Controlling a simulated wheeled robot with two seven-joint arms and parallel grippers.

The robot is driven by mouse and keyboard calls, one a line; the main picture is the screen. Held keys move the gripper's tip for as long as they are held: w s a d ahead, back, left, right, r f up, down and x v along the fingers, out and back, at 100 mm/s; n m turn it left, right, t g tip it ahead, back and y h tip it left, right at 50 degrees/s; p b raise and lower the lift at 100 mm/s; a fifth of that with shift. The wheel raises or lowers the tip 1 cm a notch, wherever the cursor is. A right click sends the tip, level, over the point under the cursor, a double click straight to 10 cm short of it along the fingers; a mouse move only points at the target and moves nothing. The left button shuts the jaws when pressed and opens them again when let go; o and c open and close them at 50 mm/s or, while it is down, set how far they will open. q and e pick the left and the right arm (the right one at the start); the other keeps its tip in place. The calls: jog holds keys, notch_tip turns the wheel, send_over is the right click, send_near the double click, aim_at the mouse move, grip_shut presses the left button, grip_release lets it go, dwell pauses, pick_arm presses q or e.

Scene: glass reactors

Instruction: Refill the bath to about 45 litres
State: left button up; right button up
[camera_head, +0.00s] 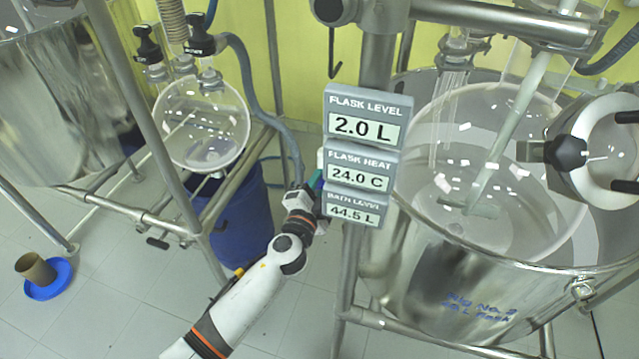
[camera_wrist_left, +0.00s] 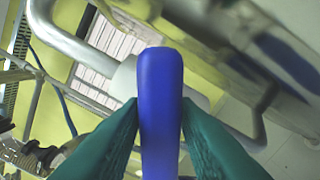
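The bath level display (camera_head: 352,210) reads 44.5 L, lowest of three stacked displays on a steel post. The bath (camera_head: 450,280) is a large polished steel vessel at the right, marked Rig No. 2, around a clear glass flask (camera_head: 490,150). My left gripper (camera_head: 317,180) reaches up beside the displays, which partly hide it. In the left wrist view its teal fingers (camera_wrist_left: 160,125) are shut on a blue handle (camera_wrist_left: 161,85), one on each side. The handle is mostly hidden in the head view. My right gripper is not in view.
The flask level display (camera_head: 365,127) reads 2.0 L and the flask heat display (camera_head: 358,177) 24.0 C. A round receiving flask (camera_head: 200,125) hangs in a steel frame above a blue drum (camera_head: 240,220). A brown cup on a blue dish (camera_head: 48,283) stands on the tiled floor.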

pick_arm(q)
jog(key=shift+m, duration=3)
jog(key=o, duration=0.8)
jog(key=shift+o, duration=0.2)
jog(key=b+v, duration=0.2)
jog(key=v, duration=1)
